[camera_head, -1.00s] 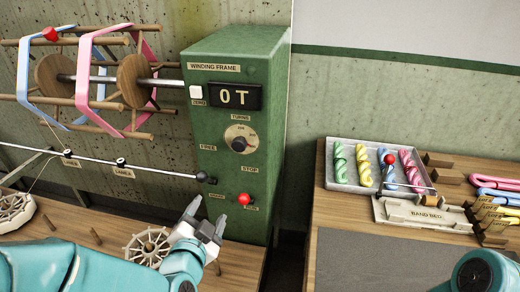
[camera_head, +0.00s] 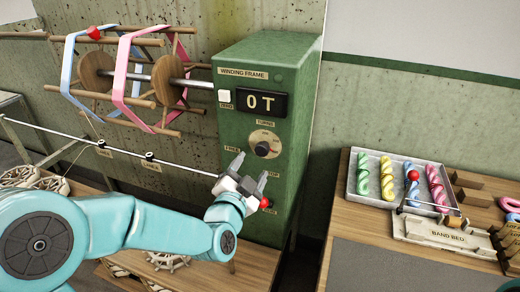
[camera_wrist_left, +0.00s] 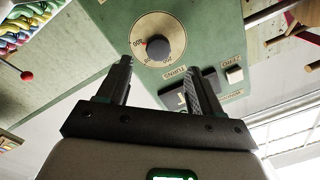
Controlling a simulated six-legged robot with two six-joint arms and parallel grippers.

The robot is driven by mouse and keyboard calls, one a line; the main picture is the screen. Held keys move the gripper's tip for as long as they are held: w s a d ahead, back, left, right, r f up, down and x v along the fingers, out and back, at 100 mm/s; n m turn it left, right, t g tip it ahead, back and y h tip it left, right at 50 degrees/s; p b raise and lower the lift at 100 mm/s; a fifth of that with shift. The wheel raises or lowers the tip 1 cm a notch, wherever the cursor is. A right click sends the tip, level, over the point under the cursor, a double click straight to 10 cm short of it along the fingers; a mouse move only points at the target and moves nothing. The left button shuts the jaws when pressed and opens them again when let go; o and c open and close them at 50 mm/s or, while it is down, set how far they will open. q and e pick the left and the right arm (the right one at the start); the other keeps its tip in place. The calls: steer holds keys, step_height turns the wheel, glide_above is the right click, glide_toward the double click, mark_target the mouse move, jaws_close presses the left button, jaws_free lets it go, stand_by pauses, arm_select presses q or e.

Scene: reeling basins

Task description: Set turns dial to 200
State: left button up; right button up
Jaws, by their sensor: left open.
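The turns dial (camera_head: 264,143) is a round pale-and-tan scale with a dark knob on the green winding frame (camera_head: 234,135). The display (camera_head: 262,103) above it reads "0 T". My left gripper (camera_head: 250,170) is open and empty just below the dial, its fingers pointing up towards it. In the left wrist view the dial (camera_wrist_left: 158,32) with its dark knob (camera_wrist_left: 158,47) lies just beyond the fingertips of the open gripper (camera_wrist_left: 158,70). Numbers show around the scale, but I cannot tell the exact setting. My right gripper is not in view.
A white button (camera_head: 224,96) sits left of the display. A red knob (camera_head: 265,203) is low on the frame, close to my left gripper. The reel (camera_head: 98,72) is at the left. A tray (camera_head: 352,187) of colored skeins and a band bed (camera_head: 440,236) are on the right table.

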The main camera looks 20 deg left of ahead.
mark_target(261, 152)
arm_select(q)
steer(key=w+p, duration=0.1)
steer(key=w, duration=0.5)
steer(key=shift+w+d, duration=0.15)
steer(key=shift+w, duration=0.35)
steer(key=c, duration=1.1)
